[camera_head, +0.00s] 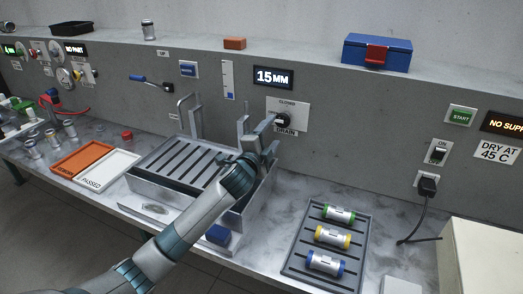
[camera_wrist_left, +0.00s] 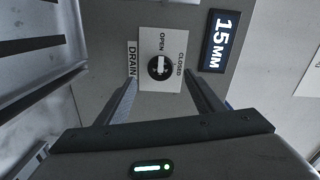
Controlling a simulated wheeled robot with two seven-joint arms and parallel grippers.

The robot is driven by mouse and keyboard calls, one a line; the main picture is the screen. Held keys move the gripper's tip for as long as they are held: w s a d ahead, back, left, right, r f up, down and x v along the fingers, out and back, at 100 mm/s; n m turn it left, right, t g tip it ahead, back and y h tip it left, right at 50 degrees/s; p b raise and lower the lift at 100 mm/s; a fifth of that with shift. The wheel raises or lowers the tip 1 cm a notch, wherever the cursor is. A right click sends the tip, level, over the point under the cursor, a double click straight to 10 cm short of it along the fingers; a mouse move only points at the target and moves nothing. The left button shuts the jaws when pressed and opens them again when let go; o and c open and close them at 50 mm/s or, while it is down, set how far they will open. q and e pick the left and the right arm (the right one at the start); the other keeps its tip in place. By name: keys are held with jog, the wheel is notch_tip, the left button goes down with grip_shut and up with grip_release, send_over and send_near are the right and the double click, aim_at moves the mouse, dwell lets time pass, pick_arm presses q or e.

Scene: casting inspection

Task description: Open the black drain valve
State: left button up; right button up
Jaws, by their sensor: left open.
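The black drain valve (camera_head: 284,121) is a round knob on a white plate on the grey wall panel, with CLOSED above it and DRAIN below. In the left wrist view the knob (camera_wrist_left: 159,67) carries a pale bar, with OPEN and CLOSED printed beside it. I cannot tell exactly which label the bar marks. My left gripper (camera_head: 259,128) is in front of the plate and partly covers it. In the left wrist view its open, empty fingers (camera_wrist_left: 160,77) stand on either side of the knob, apparently short of it. My right gripper is not in view.
A slatted sink (camera_head: 150,188) lies below my left arm. A 15 MM display (camera_head: 273,78) is above the valve. A dark rack (camera_head: 300,262) with colored cylinders is at right. A blue case (camera_head: 377,57) sits on the ledge. Bench space is clear beyond the rack.

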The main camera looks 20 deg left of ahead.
pick_arm(q)
jog(key=s+b, duration=0.1)
jog(key=s, duration=0.6)
jog(key=shift+s+a, duration=0.15)
jog(key=shift+s, duration=0.2)
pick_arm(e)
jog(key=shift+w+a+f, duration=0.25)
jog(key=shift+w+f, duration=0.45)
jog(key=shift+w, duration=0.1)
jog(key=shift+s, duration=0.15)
